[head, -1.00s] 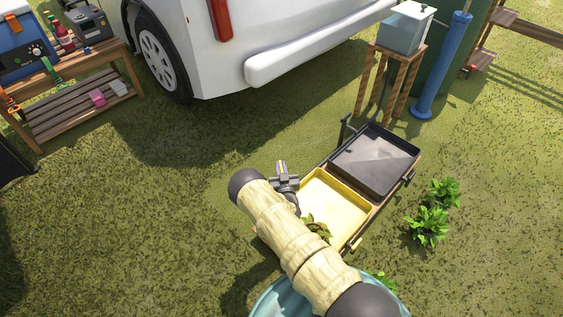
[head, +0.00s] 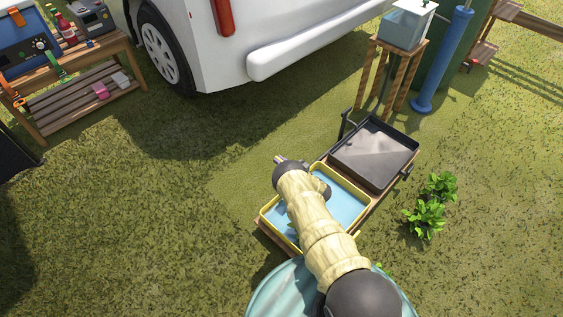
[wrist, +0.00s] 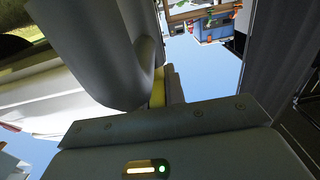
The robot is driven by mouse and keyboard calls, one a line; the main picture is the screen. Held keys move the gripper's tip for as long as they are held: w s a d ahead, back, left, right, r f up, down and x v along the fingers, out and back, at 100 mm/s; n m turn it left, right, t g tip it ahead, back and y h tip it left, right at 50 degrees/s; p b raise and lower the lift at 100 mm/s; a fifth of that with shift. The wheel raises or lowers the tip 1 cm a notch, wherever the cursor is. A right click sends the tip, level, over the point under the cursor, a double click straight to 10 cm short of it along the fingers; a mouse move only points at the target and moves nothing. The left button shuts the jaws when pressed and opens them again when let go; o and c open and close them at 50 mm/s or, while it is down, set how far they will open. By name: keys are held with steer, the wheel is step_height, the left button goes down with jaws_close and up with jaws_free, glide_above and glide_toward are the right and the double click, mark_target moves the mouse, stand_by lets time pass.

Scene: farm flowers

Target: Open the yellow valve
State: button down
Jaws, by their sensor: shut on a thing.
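The yellow valve (wrist: 158,86) shows only as a small yellow strip in the wrist view, between my gripper's fingers. Most of it is hidden by the fingers. My gripper (wrist: 163,88) is shut on it. In the head view, my gripper (head: 279,160) is at the far end of my arm, by the upper left end of the yellow tray, and largely hidden by the arm. The yellow tray (head: 264,213) has a blue, water-like surface inside, partly covered by my arm.
A black tray (head: 376,152) adjoins the yellow one. Leafy plants (head: 426,218) grow to the right. A clear tank (head: 405,27) stands on a wooden stand beside a blue pump (head: 442,60). A white vehicle (head: 300,45) is behind; open grass lies left.

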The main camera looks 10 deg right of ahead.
stand_by(0.3)
steer(key=c, duration=1.5)
jaws_free()
steer(key=shift+o, duration=0.2)
